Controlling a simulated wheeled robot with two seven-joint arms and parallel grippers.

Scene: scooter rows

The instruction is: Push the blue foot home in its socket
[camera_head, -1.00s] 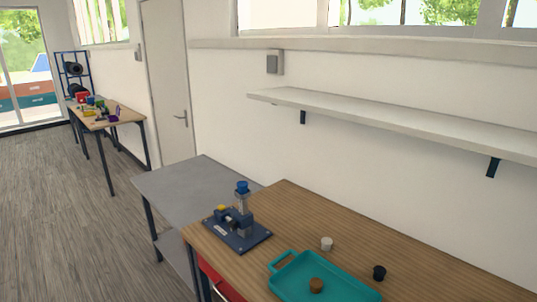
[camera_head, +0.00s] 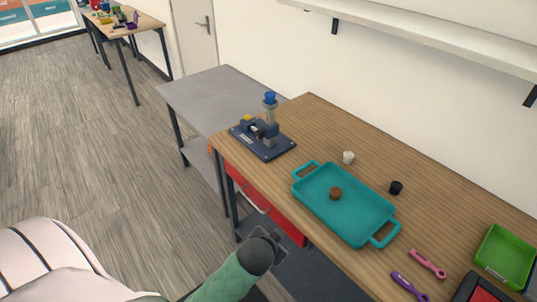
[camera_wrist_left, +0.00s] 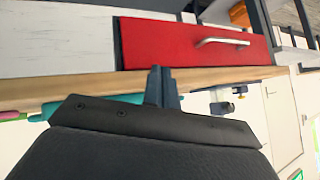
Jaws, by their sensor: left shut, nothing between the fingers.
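The blue foot (camera_head: 270,97) sits at the top of a clear-grey upright post (camera_head: 269,114) on a dark blue fixture (camera_head: 264,142), at the far left end of the wooden table. Whether it is fully seated in its socket is too small to tell. My left gripper (camera_head: 277,236) is in front of the table's front edge, well short of the fixture and apart from it. In the left wrist view its fingers (camera_wrist_left: 163,84) are shut with nothing between them, and the fixture (camera_wrist_left: 222,107) shows beyond. My right gripper is not in view.
A red drawer (camera_head: 262,206) is under the table. A grey table (camera_head: 205,98) adjoins at left.

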